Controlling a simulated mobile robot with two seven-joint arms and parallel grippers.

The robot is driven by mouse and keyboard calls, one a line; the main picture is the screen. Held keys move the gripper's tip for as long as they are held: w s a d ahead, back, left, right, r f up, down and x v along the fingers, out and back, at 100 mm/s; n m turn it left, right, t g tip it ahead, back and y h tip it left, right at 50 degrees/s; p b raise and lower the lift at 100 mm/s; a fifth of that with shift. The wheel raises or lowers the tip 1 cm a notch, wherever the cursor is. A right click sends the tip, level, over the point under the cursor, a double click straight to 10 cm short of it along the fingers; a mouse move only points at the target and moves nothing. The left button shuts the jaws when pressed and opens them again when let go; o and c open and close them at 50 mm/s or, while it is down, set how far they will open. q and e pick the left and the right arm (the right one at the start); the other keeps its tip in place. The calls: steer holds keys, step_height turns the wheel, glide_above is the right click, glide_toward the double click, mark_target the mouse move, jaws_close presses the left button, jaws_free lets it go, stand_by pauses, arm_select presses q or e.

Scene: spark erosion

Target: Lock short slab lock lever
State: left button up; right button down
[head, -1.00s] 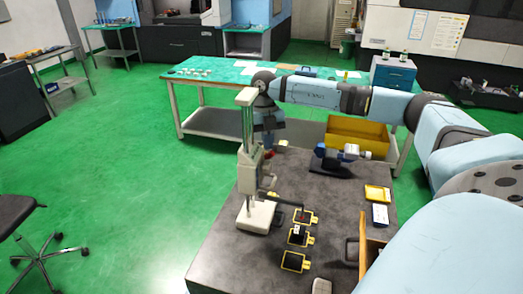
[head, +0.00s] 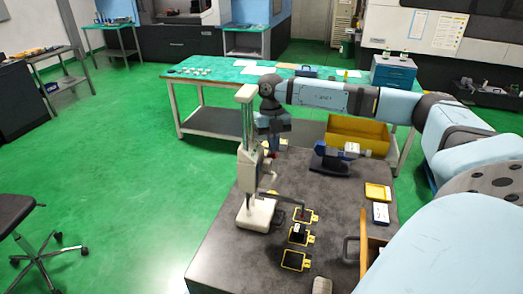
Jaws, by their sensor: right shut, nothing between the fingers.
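A cream height-gauge-like stand (head: 248,120) with two upright posts stands on the dark slab table (head: 225,258), on a pale base (head: 257,214). A carriage with small dark and reddish parts sits partway up its posts. A thin dark arm reaches right from it over the small pads. I cannot clearly single out the lock lever; it is too small to make out. My right gripper (head: 271,147) points down just right of the posts, close to the carriage. It is shut and empty; its tips are small and partly hidden, and I cannot tell whether they touch anything. My left gripper is out of view.
Several yellow-edged black pads (head: 296,260) lie right of the stand. A blue-black device (head: 334,160), a yellow tray (head: 378,192) and a wooden box edge (head: 364,240) are further right. A green-topped bench (head: 215,72) with a yellow bin (head: 358,135) stands behind.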

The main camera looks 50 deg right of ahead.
steer(key=shift+s+r+p, duration=0.15)
steer(key=shift+r+p, duration=1.55)
steer(key=shift+r, duration=1.15)
